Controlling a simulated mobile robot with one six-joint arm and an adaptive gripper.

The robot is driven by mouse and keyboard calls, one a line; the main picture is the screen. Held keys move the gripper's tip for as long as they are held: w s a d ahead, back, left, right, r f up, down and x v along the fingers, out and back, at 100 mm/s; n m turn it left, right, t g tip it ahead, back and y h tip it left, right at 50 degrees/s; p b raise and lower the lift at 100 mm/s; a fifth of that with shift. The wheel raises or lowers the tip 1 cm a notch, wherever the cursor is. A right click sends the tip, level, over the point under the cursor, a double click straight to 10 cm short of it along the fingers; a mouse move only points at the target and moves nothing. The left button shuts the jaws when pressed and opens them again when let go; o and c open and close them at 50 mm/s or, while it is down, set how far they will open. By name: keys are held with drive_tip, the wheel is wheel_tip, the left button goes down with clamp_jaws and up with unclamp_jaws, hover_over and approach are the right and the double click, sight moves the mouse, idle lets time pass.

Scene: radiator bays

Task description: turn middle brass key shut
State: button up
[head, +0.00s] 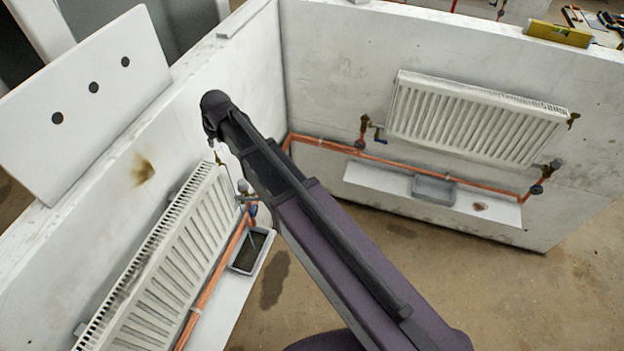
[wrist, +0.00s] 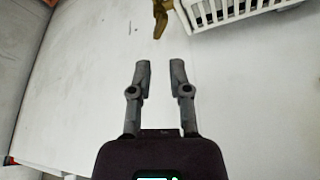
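A brass key (wrist: 161,14) shows at the top edge of the wrist view, beside the end of a white radiator (wrist: 232,12); its upper end is cut off by the frame. In the head view a small brass piece (head: 218,158) sits at the upper right end of the left radiator (head: 178,262), probably this same key. I cannot tell for certain whether it is the middle one. My gripper (wrist: 160,66) is open and empty, its two fingers apart, pointing towards the key without touching it. In the head view the fingers are small and partly hidden by my arm.
A copper pipe (head: 212,278) and a grey tray (head: 251,251) lie beside the left radiator. The right radiator (head: 478,118) has brass pieces at its left (head: 363,124) and right (head: 573,119) ends. A white board with holes (head: 92,103) leans on the left wall.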

drive_tip(key=shift+p+v, duration=2.25)
drive_tip(key=shift+v, duration=0.55)
drive_tip(key=s+d+f+m+g+h+b, duration=0.1)
drive_tip(key=s+d+f+m+b, duration=0.1)
drive_tip(key=d+f+b, duration=0.7)
drive_tip(key=s+d+f+m+h+b, duration=0.1)
drive_tip(key=s+d+f+m+b, duration=0.2)
drive_tip(key=d+f+b, duration=0.7)
drive_tip(key=shift+d+f+g, duration=0.4)
drive_tip(key=shift+d+f, duration=0.35)
drive_tip(key=shift+d, duration=3.2)
clamp_jaws()
drive_tip(key=s+d+f+m+b, duration=0.1)
drive_tip(key=s+d+f+b, duration=0.1)
drive_tip(key=s+d, duration=0.2)
drive_tip(key=s+d+f+m+g+h+b, duration=0.1)
drive_tip(key=s+d+f+m+b, duration=0.1)
drive_tip(key=d, duration=0.6)
drive_tip(key=shift+s+d+f+m+g+b, duration=0.3)
drive_tip(key=shift+s+d+f+b, duration=0.15)
drive_tip(key=shift+s, duration=0.55)
drive_tip(key=shift+s+a, duration=0.1)
drive_tip(key=shift+s, duration=0.05)
